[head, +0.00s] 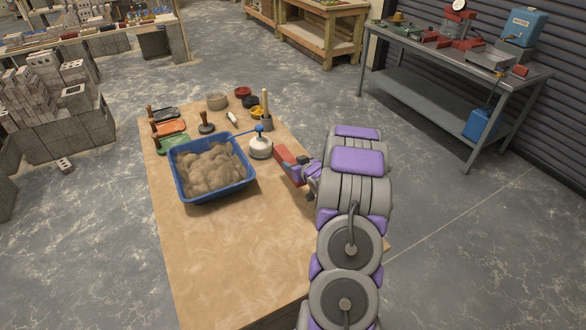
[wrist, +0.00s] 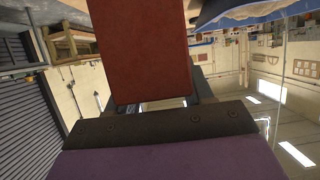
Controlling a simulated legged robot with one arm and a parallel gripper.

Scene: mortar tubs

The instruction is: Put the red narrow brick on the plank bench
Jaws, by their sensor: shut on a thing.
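The red narrow brick (head: 287,156) is in my gripper (head: 297,171), a little above the right side of the near wooden table, beside a white round pot with a blue top. In the wrist view the red brick (wrist: 148,50) fills the upper middle, with the dark gripper body (wrist: 160,124) below it. My gripper is shut on the brick; its fingers are mostly hidden. A long plank bench (head: 100,33) on grey blocks stands at the far left, bearing bricks. A wooden bench (head: 322,8) stands at the back; I cannot tell which is the task's plank bench.
The near table (head: 225,250) holds a blue tub (head: 212,196) of mortar, a white pot (head: 260,147), trowels and small bowls. Its front half is clear. A grey metal table (head: 440,60) with tools stands at back right. Block stacks (head: 60,120) stand left. Open floor lies between.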

